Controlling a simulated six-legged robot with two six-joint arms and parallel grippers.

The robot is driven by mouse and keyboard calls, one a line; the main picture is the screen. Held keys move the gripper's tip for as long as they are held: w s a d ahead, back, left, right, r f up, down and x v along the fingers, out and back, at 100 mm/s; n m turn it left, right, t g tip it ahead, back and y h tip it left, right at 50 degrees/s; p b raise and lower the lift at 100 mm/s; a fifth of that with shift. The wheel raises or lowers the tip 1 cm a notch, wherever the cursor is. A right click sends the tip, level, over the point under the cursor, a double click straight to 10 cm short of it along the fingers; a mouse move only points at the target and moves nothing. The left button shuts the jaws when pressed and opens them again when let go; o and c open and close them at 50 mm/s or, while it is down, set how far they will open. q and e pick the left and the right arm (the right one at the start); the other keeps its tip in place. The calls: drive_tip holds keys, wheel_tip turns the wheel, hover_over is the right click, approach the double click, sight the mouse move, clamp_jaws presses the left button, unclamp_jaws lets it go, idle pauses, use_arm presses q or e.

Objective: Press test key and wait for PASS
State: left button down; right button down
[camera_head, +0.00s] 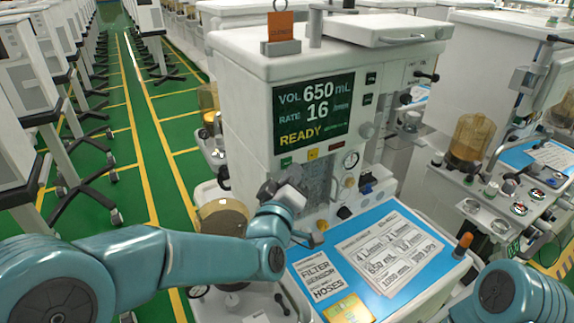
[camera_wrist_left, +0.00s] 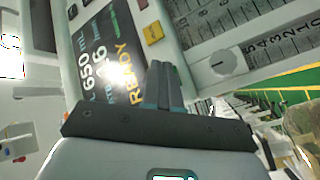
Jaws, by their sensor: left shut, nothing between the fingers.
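The anaesthesia cart's dark screen (camera_head: 313,112) reads VOL 650 mL, RATE 16 /min and READY in yellow. It also shows in the left wrist view (camera_wrist_left: 110,50), tilted. Below it in the head view is a row of small keys, with a green key (camera_head: 286,161) and a yellow key (camera_head: 313,153). The yellow key (camera_wrist_left: 153,32) and a red key (camera_wrist_left: 142,4) show in the left wrist view. I cannot read their labels. My left gripper (camera_head: 292,174) is shut and empty, just below the green key. Its fingers (camera_wrist_left: 167,85) point toward the panel; contact cannot be told. My right gripper is out of view.
A blue-topped tray (camera_head: 340,245) with printed cards juts out below the panel. An orange-capped cylinder (camera_head: 463,245) stands at its right corner. Another cart (camera_head: 500,110) stands at right; a green aisle lies left.

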use_arm(q)
drive_tip(key=shift+w+a+b, duration=0.35)
drive_tip(key=shift+w, duration=0.2)
idle(0.9)
drive_tip(key=shift+s, duration=0.1)
drive_tip(key=shift+s+d+b, duration=0.5)
drive_tip(key=shift+s, duration=0.2)
drive_tip(key=s+d, duration=0.1)
drive_tip(key=s+d+b, duration=0.1)
drive_tip(key=s, duration=0.2)
drive_tip(key=shift+s+d+b, duration=0.1)
drive_tip(key=shift+d+b, duration=0.2)
drive_tip(key=shift+d, duration=0.1)
